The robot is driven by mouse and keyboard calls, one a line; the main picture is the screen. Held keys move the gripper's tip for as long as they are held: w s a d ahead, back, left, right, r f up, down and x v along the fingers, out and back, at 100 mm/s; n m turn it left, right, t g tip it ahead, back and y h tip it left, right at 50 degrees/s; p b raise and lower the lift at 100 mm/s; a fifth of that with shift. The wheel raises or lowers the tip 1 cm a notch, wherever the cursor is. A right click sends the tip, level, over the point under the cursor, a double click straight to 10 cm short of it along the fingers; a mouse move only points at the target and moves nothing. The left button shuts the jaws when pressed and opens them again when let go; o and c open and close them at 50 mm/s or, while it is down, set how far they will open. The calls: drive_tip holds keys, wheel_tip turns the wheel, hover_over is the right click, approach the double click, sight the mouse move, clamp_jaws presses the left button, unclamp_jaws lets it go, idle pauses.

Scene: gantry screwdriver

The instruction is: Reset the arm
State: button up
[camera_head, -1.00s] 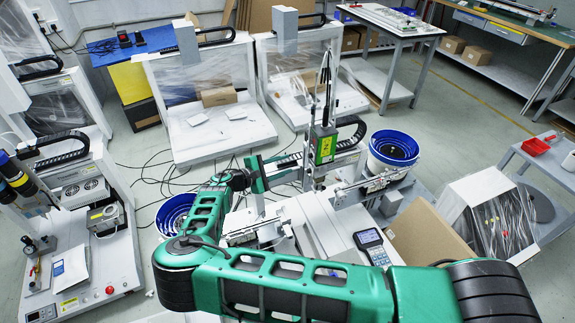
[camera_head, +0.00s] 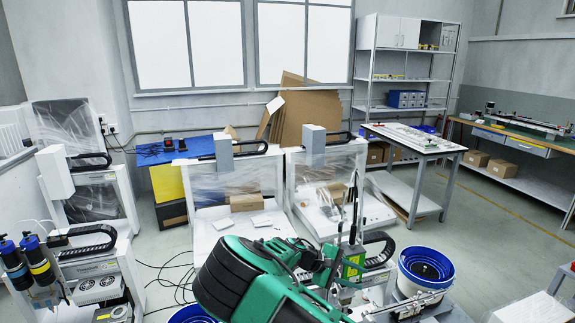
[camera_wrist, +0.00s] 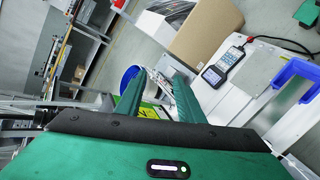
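My green arm stands folded at the bottom middle of the head view, with its big elbow joint in front. My gripper (camera_wrist: 159,76) shows in the wrist view with its two green fingers apart and nothing between them in their grip. The gantry screwdriver (camera_head: 354,262), with a green and yellow unit, stands just right of and behind my arm in the head view. Part of that green and yellow unit shows between and beyond my fingers in the wrist view. In the head view my arm hides much of the machine's base, and the fingertips are hard to make out.
A blue-rimmed bowl feeder (camera_head: 426,268) stands right of the screwdriver; another (camera_head: 190,315) is partly cut off below.

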drive_tip(key=s+d+r+m+g+y, duration=0.2)
drive_tip(key=s+d+r+m+y, duration=0.2)
drive_tip(key=s+d+r, duration=0.3)
drive_tip(key=s+d+r+m+g+y, duration=0.3)
drive_tip(key=s+d+r+m+y, duration=0.15)
drive_tip(key=s+d, duration=0.5)
drive_tip(key=s+r+m+t+y, duration=0.1)
drive_tip(key=s+r, duration=0.3)
drive_tip(key=s, duration=0.5)
drive_tip(key=s+d+r+m+t+y, duration=0.1)
drive_tip(key=s+r, duration=0.3)
drive_tip(key=s, duration=0.5)
drive_tip(key=s+r+m+t+y, duration=0.1)
drive_tip(key=s+r+m, duration=0.2)
drive_tip(key=s, duration=0.6)
drive_tip(key=shift+d+r+t, duration=0.3)
drive_tip(key=shift+r, duration=0.6)
drive_tip(key=shift+y, duration=0.25)
drive_tip(key=shift+w+f, duration=0.25)
drive_tip(key=shift+w, duration=0.4)
drive_tip(key=shift+c, duration=0.5)
